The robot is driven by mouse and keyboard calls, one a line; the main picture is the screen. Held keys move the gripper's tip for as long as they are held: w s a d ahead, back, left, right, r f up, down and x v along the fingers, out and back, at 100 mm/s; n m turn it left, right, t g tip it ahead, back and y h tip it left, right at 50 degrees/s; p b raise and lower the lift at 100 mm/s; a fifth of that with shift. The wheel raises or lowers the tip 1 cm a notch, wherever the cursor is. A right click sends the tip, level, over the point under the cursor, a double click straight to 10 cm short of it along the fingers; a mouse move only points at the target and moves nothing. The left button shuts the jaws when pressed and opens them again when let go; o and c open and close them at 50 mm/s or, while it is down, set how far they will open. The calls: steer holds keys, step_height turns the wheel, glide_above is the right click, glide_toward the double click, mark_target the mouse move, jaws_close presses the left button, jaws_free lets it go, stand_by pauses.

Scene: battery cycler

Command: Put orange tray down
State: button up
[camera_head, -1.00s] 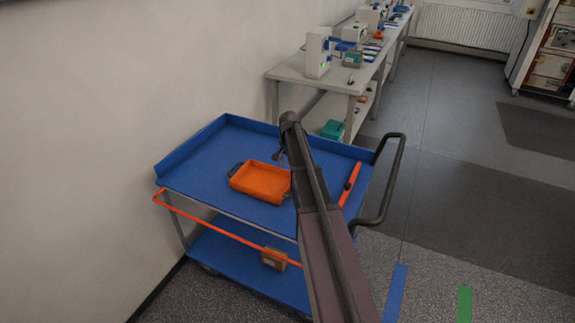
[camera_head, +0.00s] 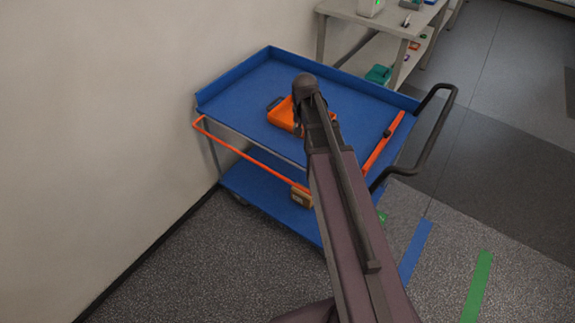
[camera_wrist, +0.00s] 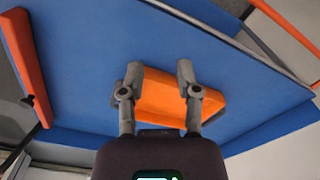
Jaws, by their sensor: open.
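The orange tray (camera_head: 283,113) rests on the blue top shelf of the cart (camera_head: 255,85), partly hidden behind my arm in the head view. In the wrist view the orange tray (camera_wrist: 165,98) lies flat on the blue surface beyond my fingers. My gripper (camera_wrist: 158,72) is open, its two fingers apart with the tray showing between and past them. Nothing is held between the fingers. The exact gap between fingertips and tray cannot be told.
The cart has raised blue edges, orange side bars (camera_head: 245,155) and a black handle (camera_head: 437,130) on its right. A small box (camera_head: 301,197) sits on the lower shelf. A wall stands left, a white bench (camera_head: 385,15) behind. Bare blue surface surrounds the tray.

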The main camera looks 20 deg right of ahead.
steer(key=s+a+n, duration=0.5)
steer(key=s+a, duration=0.4)
steer(key=s, duration=0.4)
